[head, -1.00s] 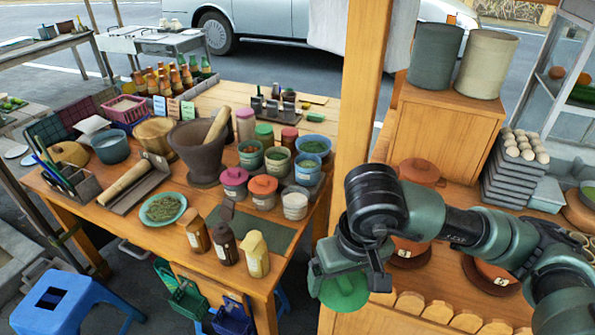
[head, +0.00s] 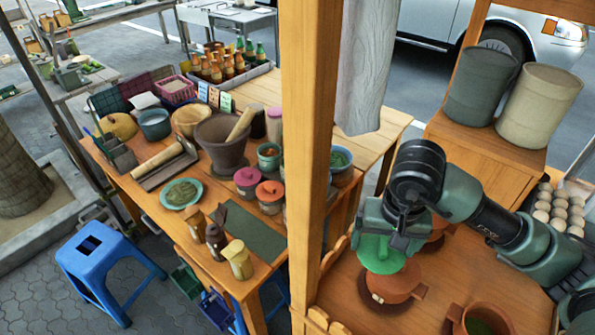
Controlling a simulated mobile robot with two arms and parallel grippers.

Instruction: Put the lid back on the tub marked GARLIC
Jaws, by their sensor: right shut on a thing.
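My right gripper (head: 392,228) is shut on a round green lid (head: 381,256). It holds the lid above the right-hand counter, in front of a clay pot. On the table at left, a teal open tub (head: 269,155) shows orange-brown contents, and another open tub (head: 341,160) shows just right of the wooden post. A pink-lidded tub (head: 247,181) and an orange-lidded tub (head: 270,196) stand nearer. I cannot read GARLIC on any of them, and the post hides part of the group. My left gripper is not in view.
The wooden post (head: 307,130) stands between the lid and most tubs. Clay pots (head: 393,284) sit on the right counter (head: 350,275) under the lid. A stone mortar (head: 221,145), small bottles (head: 238,260) and a green plate (head: 181,194) crowd the table.

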